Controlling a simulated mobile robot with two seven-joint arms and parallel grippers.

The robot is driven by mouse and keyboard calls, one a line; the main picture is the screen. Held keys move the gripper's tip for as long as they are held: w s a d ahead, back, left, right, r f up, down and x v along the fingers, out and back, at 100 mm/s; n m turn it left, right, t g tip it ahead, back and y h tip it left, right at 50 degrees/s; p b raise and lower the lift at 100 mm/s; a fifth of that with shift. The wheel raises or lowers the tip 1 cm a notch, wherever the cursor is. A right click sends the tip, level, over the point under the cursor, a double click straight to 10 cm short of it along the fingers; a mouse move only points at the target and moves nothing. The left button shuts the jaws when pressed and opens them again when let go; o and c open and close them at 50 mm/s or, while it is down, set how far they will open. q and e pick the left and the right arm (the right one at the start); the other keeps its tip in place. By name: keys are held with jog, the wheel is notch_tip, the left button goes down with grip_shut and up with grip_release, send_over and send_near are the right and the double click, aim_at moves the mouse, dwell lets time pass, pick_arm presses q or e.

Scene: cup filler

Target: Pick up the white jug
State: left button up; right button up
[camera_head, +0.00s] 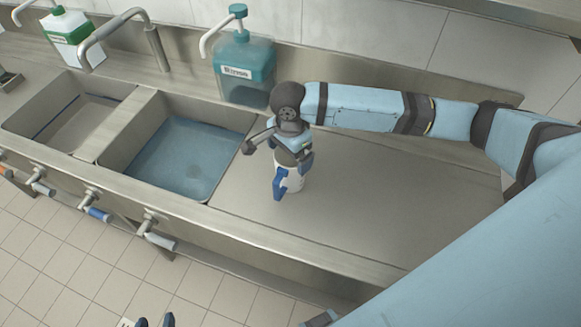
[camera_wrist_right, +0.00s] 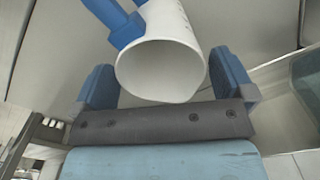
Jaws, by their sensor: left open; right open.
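The white jug (camera_head: 295,184) stands on the steel counter to the right of the filled basin. It has a blue handle (camera_head: 280,183) on its near left side. My right gripper (camera_head: 293,158) is at the jug's upper part and hides much of it. In the right wrist view the white jug (camera_wrist_right: 165,52) has its round open rim towards the camera. The open fingers of my right gripper (camera_wrist_right: 164,78) lie on either side of it, with gaps visible. My left gripper (camera_head: 155,321) is open and empty at the bottom edge, over the floor.
A basin of blue liquid (camera_head: 185,155) and another basin (camera_head: 80,110) lie left of the jug. A teal rinse dispenser (camera_head: 244,70), a green-and-white dispenser (camera_head: 70,35) and a faucet (camera_head: 120,25) stand behind. The counter (camera_head: 350,200) right of the jug is clear.

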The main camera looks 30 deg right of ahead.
aim_at(287, 179)
notch_tip(287, 179, down, 3)
jog(key=shift+d+f, duration=0.1)
jog(key=shift+f, duration=0.1)
jog(key=shift+c, duration=0.2)
jog(key=c, duration=0.6)
jog(key=shift+r, duration=0.15)
